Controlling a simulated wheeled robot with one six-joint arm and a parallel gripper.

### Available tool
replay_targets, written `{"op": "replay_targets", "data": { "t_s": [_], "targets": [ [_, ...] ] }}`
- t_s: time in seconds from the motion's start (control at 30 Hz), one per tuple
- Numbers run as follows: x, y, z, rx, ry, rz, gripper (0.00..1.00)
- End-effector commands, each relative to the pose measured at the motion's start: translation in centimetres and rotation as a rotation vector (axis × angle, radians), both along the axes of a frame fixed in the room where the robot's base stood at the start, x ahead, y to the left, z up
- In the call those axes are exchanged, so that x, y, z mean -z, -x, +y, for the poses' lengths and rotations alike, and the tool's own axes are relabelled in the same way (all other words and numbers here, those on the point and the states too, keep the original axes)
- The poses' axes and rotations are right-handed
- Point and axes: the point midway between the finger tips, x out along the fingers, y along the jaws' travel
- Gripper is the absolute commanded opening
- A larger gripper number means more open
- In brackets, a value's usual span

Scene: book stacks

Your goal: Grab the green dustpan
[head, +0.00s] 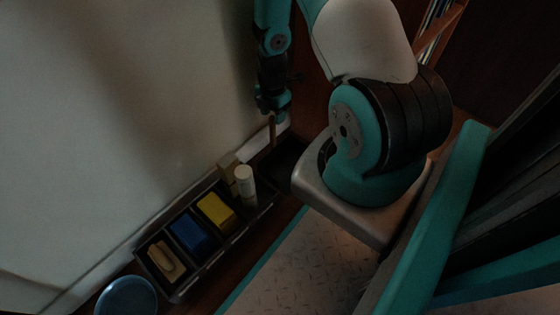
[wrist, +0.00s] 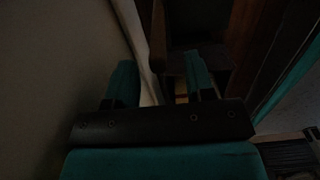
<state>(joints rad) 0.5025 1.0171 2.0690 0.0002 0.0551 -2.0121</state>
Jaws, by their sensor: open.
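I cannot make out a clearly green dustpan. A brown upright handle (head: 272,130) rises at the far end of the caddy (head: 178,296), beside a very dark shape whose colour I cannot tell. My gripper (head: 276,108) is open just above that handle in the head view. In the wrist view the two teal fingers of my gripper (wrist: 160,78) are spread apart. A brown upright piece (wrist: 157,38), likely the same handle, shows between and beyond them. Whether the fingers surround it is too dark to tell.
The caddy runs along a pale wall (head: 90,130). It holds a tan brush-like block (head: 166,261), a blue block (head: 190,233), a yellow block (head: 217,211) and a white bottle (head: 245,184). A tan box (head: 228,170) stands behind. A blue round object (head: 127,298) is nearer.

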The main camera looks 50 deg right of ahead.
Motion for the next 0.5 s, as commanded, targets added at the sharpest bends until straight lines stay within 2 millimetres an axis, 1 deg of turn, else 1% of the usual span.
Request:
{"op": "replay_targets", "data": {
  "t_s": [0.03, 0.17, 0.23, 0.5],
  "targets": [
    [0.4, 0.0, 0.0, -0.001, 0.000, 0.000, 0.49],
    [0.8, -0.1, 0.1, -0.002, 0.000, 0.000, 0.49],
    [1.4, -0.2, 0.2, -0.003, 0.000, 0.000, 0.49],
    [5.1, -0.4, 0.4, -0.004, -0.001, 0.001, 0.49]
  ]
}}
